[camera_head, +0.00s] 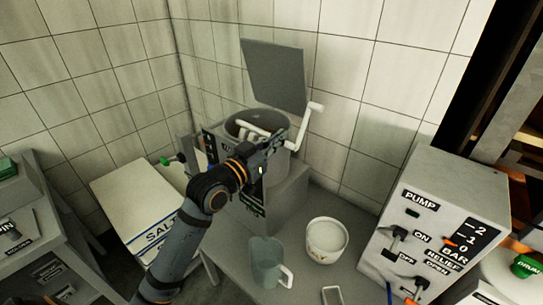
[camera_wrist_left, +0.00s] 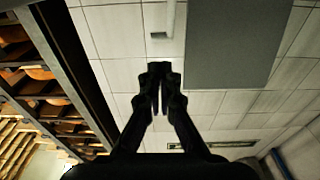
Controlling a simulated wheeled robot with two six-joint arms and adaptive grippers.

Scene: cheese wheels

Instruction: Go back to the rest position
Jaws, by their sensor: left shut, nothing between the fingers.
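My left arm comes in from the bottom left in the head view. Its gripper (camera_head: 272,150) is in front of a grey machine with a round vessel (camera_head: 243,125) and a raised flat lid (camera_head: 275,75). In the left wrist view the two dark fingers (camera_wrist_left: 160,88) are together and empty, with tiled wall behind them. The lid (camera_wrist_left: 236,45) also shows there at the upper right. The gripper hides part of the vessel's front. I cannot tell whether it touches the machine. My right gripper is in neither view.
A jug (camera_head: 266,262) and a white bowl (camera_head: 326,240) stand on the grey bench below the gripper. A pump box (camera_head: 440,225) with levers is at the right. A white salt box (camera_head: 140,205) is at the left. A white crank handle (camera_head: 307,125) sticks out beside the vessel.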

